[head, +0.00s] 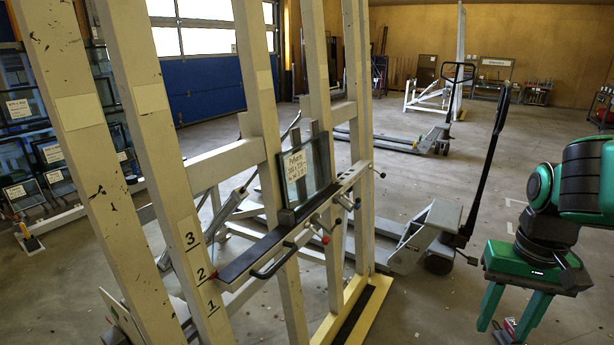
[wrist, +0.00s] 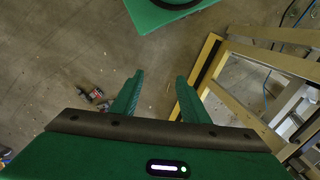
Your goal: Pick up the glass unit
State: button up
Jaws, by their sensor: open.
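The glass unit (head: 320,165) is a small upright pane with a dark edge and a paper label. It stands on the dark ledge (head: 262,250) of the tall cream tilting frame in the head view. My gripper (head: 502,333) is at the lower right of the head view, well apart from the glass, pointing down at the floor. In the wrist view my gripper (wrist: 159,78) has its two green fingers spread, with only bare floor between them. I cannot make out the glass unit in the wrist view.
The cream frame's posts (head: 182,185) fill the left and middle. Clamps and handles (head: 322,228) stick out along the ledge. A pallet truck (head: 432,225) with a raised handle stands between the frame and my arm. Labelled panes (head: 18,108) stand in a rack at left. Small red-and-dark items (wrist: 92,93) lie on the floor.

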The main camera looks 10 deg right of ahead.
aim_at(308, 172)
jog(key=z, duration=2)
jog(key=i, duration=2.05)
jog(key=u, duration=3.05)
